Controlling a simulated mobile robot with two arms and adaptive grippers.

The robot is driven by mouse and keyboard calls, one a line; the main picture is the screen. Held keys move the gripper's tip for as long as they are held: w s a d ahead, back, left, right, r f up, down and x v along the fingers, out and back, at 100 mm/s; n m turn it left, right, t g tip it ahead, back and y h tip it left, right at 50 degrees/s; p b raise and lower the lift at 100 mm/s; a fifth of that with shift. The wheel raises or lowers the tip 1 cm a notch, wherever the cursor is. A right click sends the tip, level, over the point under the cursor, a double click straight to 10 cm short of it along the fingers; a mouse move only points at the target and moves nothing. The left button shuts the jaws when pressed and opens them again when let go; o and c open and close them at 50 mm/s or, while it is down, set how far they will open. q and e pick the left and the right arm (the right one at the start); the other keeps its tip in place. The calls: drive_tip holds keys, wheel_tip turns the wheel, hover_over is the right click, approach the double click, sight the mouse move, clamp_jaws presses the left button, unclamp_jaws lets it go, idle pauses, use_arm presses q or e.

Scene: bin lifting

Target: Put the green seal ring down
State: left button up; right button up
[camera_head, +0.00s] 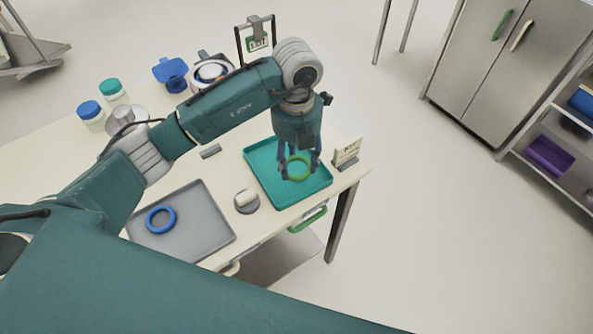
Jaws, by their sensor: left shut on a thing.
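The green seal ring (299,179) is at the fingertips of my left gripper (298,172), over the teal tray (262,189) on the right part of the table. My left gripper points down and is shut on the ring. I cannot tell whether the ring touches the tray floor. My right gripper is not in view.
A grey tray (200,242) with a blue ring (161,219) lies on the table (222,167) to the left. A small round dish (246,202) stands between the trays. A sign (347,152) stands right of the teal tray. Jars (91,114) stand at the back left.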

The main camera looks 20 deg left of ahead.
sight(297, 182)
use_arm(q)
wheel_tip(297, 182, down, 5)
drive_tip(key=shift+p, duration=0.55)
drive_tip(key=shift+f, duration=0.35)
drive_tip(key=shift+f, duration=0.2)
drive_tip(key=o, duration=0.9)
drive_tip(key=shift+o, duration=0.2)
